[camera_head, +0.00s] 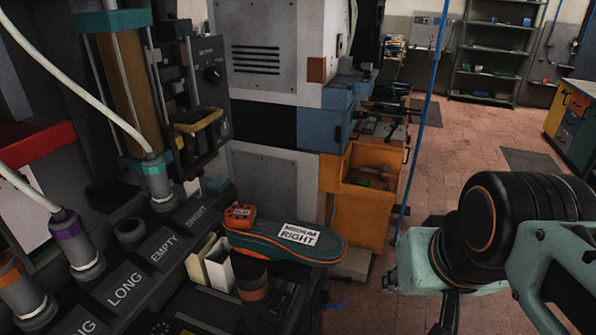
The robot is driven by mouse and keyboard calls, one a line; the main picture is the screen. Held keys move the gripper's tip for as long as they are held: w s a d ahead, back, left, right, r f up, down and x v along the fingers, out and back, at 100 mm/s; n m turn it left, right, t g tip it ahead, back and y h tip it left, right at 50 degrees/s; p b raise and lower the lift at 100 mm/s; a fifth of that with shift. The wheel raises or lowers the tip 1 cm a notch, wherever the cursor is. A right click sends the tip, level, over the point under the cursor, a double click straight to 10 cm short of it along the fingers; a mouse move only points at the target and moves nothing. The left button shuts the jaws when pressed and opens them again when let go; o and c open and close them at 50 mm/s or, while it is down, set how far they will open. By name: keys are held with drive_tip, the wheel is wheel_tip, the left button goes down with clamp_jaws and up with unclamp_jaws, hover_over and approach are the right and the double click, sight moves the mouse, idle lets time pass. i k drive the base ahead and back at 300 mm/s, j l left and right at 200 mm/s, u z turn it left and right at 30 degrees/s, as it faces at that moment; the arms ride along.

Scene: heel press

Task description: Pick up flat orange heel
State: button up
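A small orange block (240,215), which looks like the orange heel, sits on the left end of a dark teal, orange-edged shoe form (285,242). The form's white label reads "MEDIUM RIGHT". I cannot tell how flat the block is or whether it is loose. My arm, with pale green links and black joints, fills the lower right, well to the right of the form. A dark part (447,312) under the arm at the bottom edge may belong to my gripper. Its fingertips do not show clearly, and nothing held is visible.
A dark console with plates marked "LONG", "EMPTY" and "SHORT" (180,235) stands at the left, below upright cylinders (155,175). White and beige holders (218,265) stand beside the form. A blue pole (424,115) rises between form and arm. Open tiled floor (470,155) lies behind.

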sight(237, 217)
drive_tip(key=i+l, duration=1)
drive_tip(key=u, duration=0.35)
drive_tip(key=i+l+u, duration=0.1)
drive_tip(key=u, duration=0.2)
drive_tip(key=l+u, duration=0.15)
drive_tip(key=u, duration=0.2)
drive_tip(key=i+l, duration=0.1)
drive_tip(key=l, duration=0.15)
drive_tip(key=i+l, duration=0.1)
drive_tip(key=l, duration=0.15)
drive_tip(key=j+u, duration=0.25)
drive_tip(key=k+j+u, duration=0.1)
drive_tip(key=u, duration=0.2)
drive_tip(key=i+j, duration=0.1)
drive_tip(key=j, duration=0.3)
drive_tip(key=u, duration=0.05)
